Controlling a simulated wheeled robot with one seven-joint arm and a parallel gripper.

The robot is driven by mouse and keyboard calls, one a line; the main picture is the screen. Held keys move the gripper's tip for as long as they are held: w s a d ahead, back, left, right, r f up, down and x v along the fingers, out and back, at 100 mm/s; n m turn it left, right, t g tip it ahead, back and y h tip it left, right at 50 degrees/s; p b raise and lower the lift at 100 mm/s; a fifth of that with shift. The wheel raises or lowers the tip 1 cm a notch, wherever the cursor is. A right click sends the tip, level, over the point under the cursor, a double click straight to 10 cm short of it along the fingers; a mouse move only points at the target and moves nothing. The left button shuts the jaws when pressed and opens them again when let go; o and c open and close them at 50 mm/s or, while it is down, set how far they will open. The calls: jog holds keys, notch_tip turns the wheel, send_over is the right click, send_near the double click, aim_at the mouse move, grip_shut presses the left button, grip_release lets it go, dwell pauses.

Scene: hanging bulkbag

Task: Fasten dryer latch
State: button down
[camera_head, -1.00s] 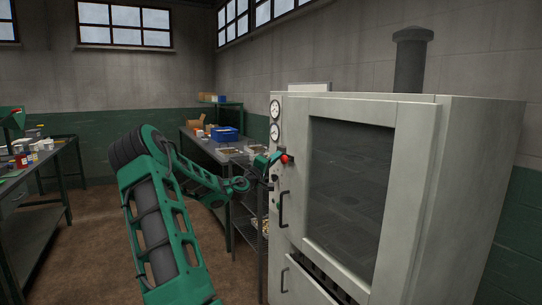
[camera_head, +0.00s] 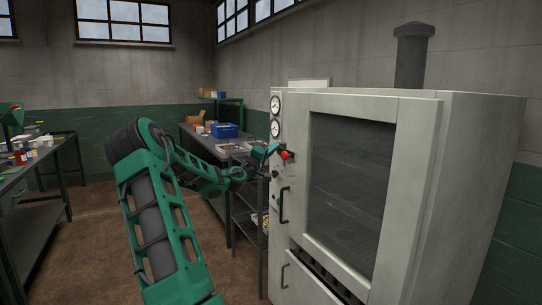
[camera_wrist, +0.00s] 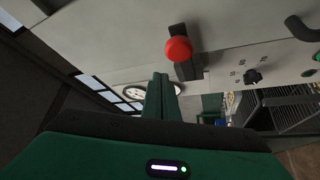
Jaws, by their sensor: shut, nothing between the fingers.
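The dryer (camera_head: 420,190) is a pale grey cabinet on the right, and its windowed door (camera_head: 400,150) looks closed. The latch is a red ball knob (camera_head: 284,154) on the upper left edge of the dryer front. In the wrist view the red knob (camera_wrist: 178,49) stands out from a dark latch bar (camera_wrist: 186,68). My gripper (camera_head: 273,150) is just left of the knob. In the wrist view its green fingers (camera_wrist: 160,88) are together and empty, below the knob in the picture. I cannot tell whether they touch the latch.
Two gauges (camera_head: 275,116) sit above the latch. A dark door handle (camera_head: 284,205) is below it. A workbench (camera_head: 205,142) with a blue box (camera_head: 224,131) and a wire rack (camera_head: 246,212) stand behind my arm. Another bench (camera_head: 30,180) is at left. The floor between is clear.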

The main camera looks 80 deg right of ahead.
jog(key=w+a+f, duration=0.3)
jog(key=w+a, duration=0.2)
jog(key=a, duration=0.2)
jog(key=shift+a+f, duration=0.15)
jog(key=shift+f, duration=0.05)
dwell(0.5)
